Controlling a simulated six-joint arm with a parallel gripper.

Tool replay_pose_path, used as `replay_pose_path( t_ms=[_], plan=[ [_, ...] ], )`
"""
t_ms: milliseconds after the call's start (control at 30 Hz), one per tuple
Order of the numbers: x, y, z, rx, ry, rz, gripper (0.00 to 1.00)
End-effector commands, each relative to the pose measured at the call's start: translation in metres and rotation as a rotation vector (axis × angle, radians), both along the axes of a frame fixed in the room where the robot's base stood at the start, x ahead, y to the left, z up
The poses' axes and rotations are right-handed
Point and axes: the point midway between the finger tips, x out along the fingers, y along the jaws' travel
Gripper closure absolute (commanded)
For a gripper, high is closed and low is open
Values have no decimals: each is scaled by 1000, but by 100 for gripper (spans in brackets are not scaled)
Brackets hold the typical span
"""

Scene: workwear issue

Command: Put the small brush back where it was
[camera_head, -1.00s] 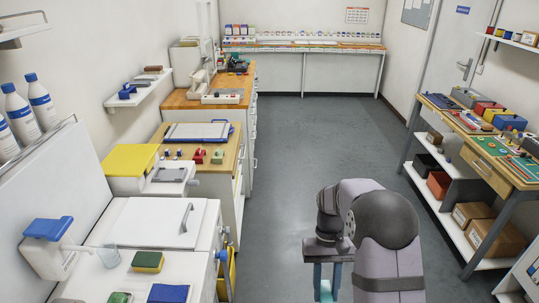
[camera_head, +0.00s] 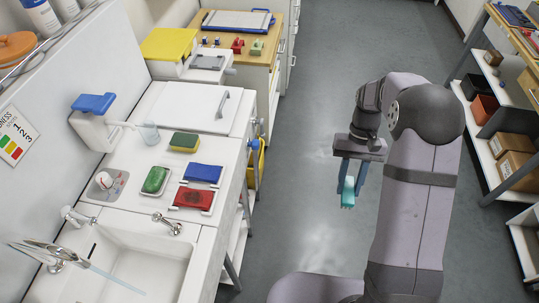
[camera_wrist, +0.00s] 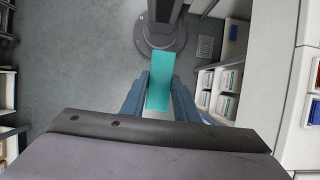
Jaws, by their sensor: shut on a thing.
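My gripper (camera_head: 349,184) is shut on a small turquoise block-like thing, which I take to be the small brush (camera_head: 348,194). It hangs between the two blue fingers over the grey floor, well to the right of the white sink counter (camera_head: 137,182). In the wrist view the brush (camera_wrist: 159,82) sticks out beyond the fingertips, apart from everything else. Its bristles cannot be made out clearly. Which spot it came from does not show.
On the counter are a yellow-green sponge (camera_head: 184,142), a green brush or pad (camera_head: 155,180), a blue pad (camera_head: 203,173), a red pad (camera_head: 193,197) and a clear cup (camera_head: 149,132). The sink (camera_head: 137,262) is at front left. Shelves with boxes (camera_head: 511,170) stand right. Floor between is clear.

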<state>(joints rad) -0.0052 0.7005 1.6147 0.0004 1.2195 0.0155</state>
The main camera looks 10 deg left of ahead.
Motion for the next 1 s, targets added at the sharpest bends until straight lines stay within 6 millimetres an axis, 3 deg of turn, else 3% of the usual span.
replay_pose_path(
  t_ms=[267, 467, 700, 1000],
  plan=[
    [32, 28, -2, 2, -1, -134, 90],
    [72, 74, 0, 5, -1, -338, 90],
    [115, 151, 8, 10, -1, -642, 90],
    [143, 265, 28, 16, -4, -1036, 90]
  ],
)
